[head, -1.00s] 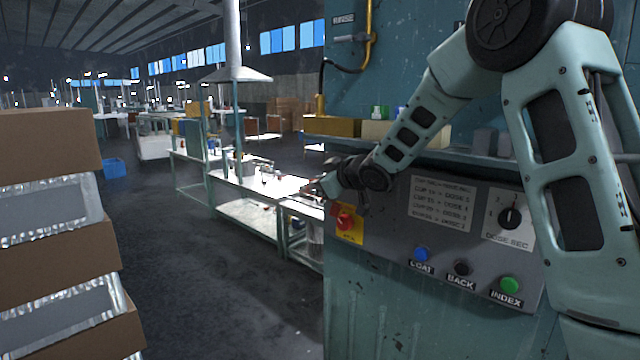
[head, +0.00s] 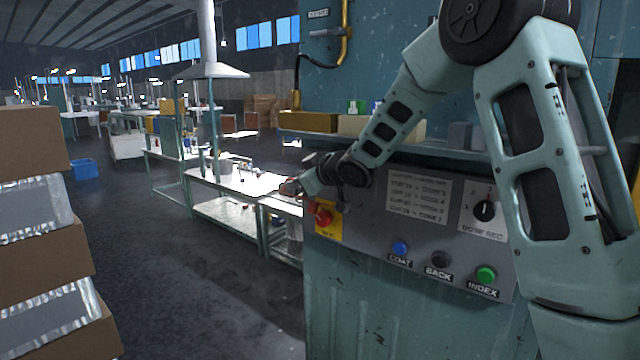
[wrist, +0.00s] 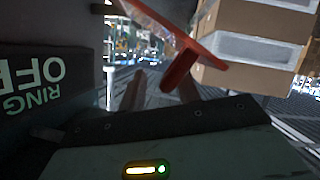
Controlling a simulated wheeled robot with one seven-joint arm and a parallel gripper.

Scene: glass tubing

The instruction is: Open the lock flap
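I cannot make out with certainty which part is the lock flap. In the wrist view a red bar with a short red stub (wrist: 180,70) slants across the top middle, just beyond my gripper's fingers. My gripper (wrist: 160,88) shows there as two blurred brownish fingers standing apart, with nothing clear between them. I cannot tell whether the right finger touches the red stub. In the head view my gripper (head: 287,187) is small, at the left edge of the teal machine (head: 350,290), with a trace of red beside it.
A dark plate with upside-down lettering (wrist: 35,90) is close on the left in the wrist view. The control panel (head: 420,225) carries a red stop knob (head: 324,215), coloured buttons and a dial. Stacked cartons (head: 40,240) stand at left. The floor between is clear.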

